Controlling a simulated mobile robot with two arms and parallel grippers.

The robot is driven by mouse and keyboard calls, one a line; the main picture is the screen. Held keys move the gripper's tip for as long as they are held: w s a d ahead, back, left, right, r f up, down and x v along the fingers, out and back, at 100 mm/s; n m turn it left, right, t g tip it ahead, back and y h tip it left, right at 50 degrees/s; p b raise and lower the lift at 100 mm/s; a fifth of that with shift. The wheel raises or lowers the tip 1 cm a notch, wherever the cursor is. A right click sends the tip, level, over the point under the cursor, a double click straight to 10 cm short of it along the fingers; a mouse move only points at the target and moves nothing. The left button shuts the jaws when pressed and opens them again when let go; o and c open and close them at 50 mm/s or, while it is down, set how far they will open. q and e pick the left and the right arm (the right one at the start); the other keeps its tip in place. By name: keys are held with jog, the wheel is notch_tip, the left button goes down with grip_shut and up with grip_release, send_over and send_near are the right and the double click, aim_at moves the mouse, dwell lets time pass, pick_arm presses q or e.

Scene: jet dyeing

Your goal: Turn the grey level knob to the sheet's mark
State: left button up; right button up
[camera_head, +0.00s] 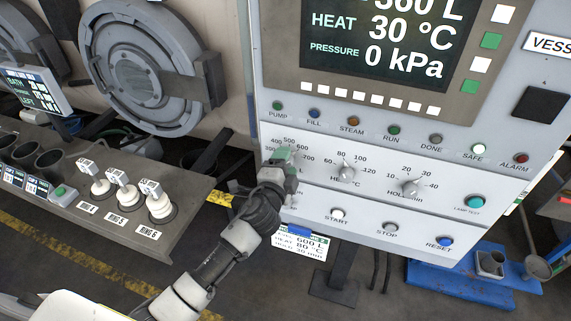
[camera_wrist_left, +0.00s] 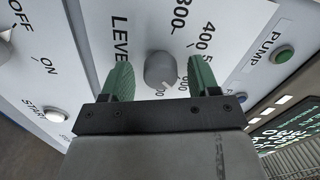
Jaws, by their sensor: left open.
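The grey level knob (camera_wrist_left: 160,70) shows in the left wrist view on the panel, beside the LEVEL lettering, with a number scale around it. The knob's pointer direction is unclear. The sheet (camera_head: 300,245) hangs below the panel and reads 600 L, 80 °C and 30 min; its top is partly covered.
The heat knob (camera_head: 346,173) and hold knob (camera_head: 411,187) sit to the right on the panel. The start button (camera_head: 338,214), stop button (camera_head: 390,227) and reset button (camera_head: 445,241) lie below. The display (camera_head: 385,40) shows heat 30 °C. A bench (camera_head: 120,205) stands at left.

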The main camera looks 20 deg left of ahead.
pick_arm(q)
jog(key=s+b, duration=0.2)
jog(key=s, duration=0.8)
jog(key=shift+s+a+b, duration=0.2)
jog(key=shift+s+b, duration=0.15)
jog(key=shift+s, duration=0.05)
